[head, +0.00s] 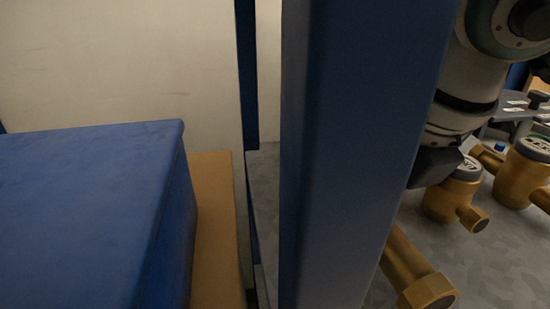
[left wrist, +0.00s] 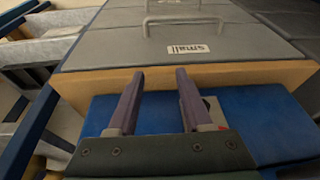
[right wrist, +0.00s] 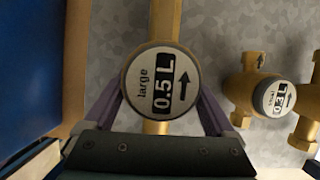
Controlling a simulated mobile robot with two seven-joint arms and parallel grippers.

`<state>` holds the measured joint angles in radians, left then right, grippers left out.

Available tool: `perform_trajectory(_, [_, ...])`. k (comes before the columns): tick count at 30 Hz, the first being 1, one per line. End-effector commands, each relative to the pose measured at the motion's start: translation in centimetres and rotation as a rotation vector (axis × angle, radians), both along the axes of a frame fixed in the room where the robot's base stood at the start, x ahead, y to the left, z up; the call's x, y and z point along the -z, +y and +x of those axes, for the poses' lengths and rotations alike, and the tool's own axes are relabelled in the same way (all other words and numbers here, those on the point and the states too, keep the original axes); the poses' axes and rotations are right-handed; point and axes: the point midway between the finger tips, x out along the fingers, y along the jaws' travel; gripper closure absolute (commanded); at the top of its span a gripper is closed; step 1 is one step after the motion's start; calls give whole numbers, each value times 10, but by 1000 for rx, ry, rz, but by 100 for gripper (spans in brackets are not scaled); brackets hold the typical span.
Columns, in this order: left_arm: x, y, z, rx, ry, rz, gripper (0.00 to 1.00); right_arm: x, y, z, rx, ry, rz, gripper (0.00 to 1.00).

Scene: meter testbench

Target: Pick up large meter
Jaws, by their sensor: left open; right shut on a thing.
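The large meter (right wrist: 160,85) is brass with a round dial reading "large 0.5 L" and an arrow, in the right wrist view. My right gripper (right wrist: 160,100) has its purple fingers on both sides of the dial housing and is shut on it. In the head view, one brass pipe end (head: 418,280), seemingly of this meter, shows beside a blue post that hides the rest. I cannot tell if the meter is lifted off the grey surface. My left gripper (left wrist: 155,100) is open and empty above a blue surface in the left wrist view.
A smaller brass meter (right wrist: 272,95) lies right of the large one. In the head view two brass meters (head: 455,195) (head: 528,170) sit on the grey surface. The blue post (head: 355,150) blocks the middle. A grey lid labelled "small" (left wrist: 188,49) has a handle.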

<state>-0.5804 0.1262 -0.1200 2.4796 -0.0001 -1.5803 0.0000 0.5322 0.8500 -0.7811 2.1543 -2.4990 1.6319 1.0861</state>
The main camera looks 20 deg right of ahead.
Motion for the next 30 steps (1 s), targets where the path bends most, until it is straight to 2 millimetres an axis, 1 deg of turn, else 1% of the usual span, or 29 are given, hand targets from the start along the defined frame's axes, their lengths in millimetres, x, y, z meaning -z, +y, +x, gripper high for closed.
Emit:
perform_trajectory(1, [0, 0, 0, 0, 0, 0, 50, -1, 0, 0, 0, -1, 1, 51])
perform_trajectory(2, [0, 0, 0, 0, 0, 0, 50, -1, 0, 0, 0, -1, 1, 54])
perform_trajectory(14, [0, -2, 0, -6, 0, -8, 50, -1, 0, 1, 0, -2, 1, 99])
perform_trajectory(26, [-2, -3, 0, -7, 0, -11, 50, -5, -1, 3, 1, -11, 2, 100])
perform_trajectory(30, [-5, -3, 0, -7, 0, -11, 50, -11, -5, 7, 2, -12, 1, 100])
